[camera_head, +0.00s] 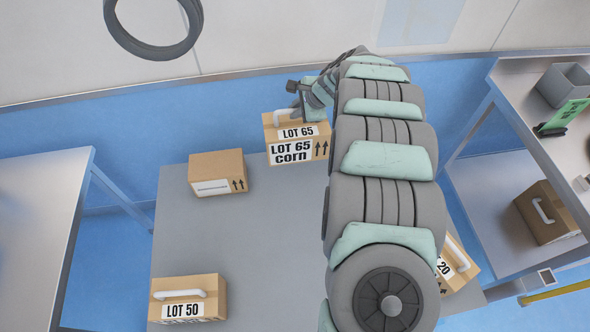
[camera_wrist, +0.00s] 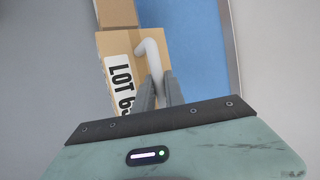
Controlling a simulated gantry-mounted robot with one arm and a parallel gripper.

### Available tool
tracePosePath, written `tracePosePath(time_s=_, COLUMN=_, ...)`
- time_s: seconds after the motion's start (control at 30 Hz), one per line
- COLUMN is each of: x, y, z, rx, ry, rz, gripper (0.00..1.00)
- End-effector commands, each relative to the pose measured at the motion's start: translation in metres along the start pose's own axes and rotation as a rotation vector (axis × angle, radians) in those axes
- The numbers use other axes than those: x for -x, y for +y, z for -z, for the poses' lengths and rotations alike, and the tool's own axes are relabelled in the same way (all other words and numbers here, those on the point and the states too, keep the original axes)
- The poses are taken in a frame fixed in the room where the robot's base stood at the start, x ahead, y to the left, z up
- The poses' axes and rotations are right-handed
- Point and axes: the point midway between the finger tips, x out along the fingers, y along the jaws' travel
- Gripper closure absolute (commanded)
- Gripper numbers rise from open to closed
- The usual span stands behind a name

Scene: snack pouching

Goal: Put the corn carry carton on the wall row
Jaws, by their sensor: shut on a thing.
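The corn carton (camera_head: 291,151) is a brown box labelled "LOT 65 corn", with a white handle on top. It is at the far edge of the grey table (camera_head: 262,225), on the wall side. My gripper (camera_head: 298,104) is over its top and shut on the handle. In the wrist view the fingers of my gripper (camera_wrist: 160,88) close on the white handle of the carton (camera_wrist: 118,52), beside its "LOT" label. I cannot tell whether the carton touches the table or hangs just above it.
A plain brown carton (camera_head: 216,172) stands to its left, a "LOT 50" carton (camera_head: 188,297) at the front left, and a "20" carton (camera_head: 459,268) partly behind my arm. A side bench (camera_head: 540,150) is at right, another table (camera_head: 45,220) at left. The middle of the grey table is clear.

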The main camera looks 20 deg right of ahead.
Motion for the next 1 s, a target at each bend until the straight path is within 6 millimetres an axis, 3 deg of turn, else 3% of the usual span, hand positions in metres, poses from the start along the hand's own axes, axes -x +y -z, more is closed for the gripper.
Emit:
tracePosePath(time_s=0.6, x=-0.105, y=0.066, z=0.038, rx=-0.005, ry=0.003, rz=0.004, gripper=1.00)
tracePosePath(time_s=0.77, x=-0.123, y=0.077, z=0.043, rx=-0.004, ry=0.002, rz=0.002, gripper=1.00)
tracePosePath(time_s=1.0, x=-0.130, y=0.081, z=0.046, rx=-0.004, ry=0.004, rz=0.003, gripper=1.00)
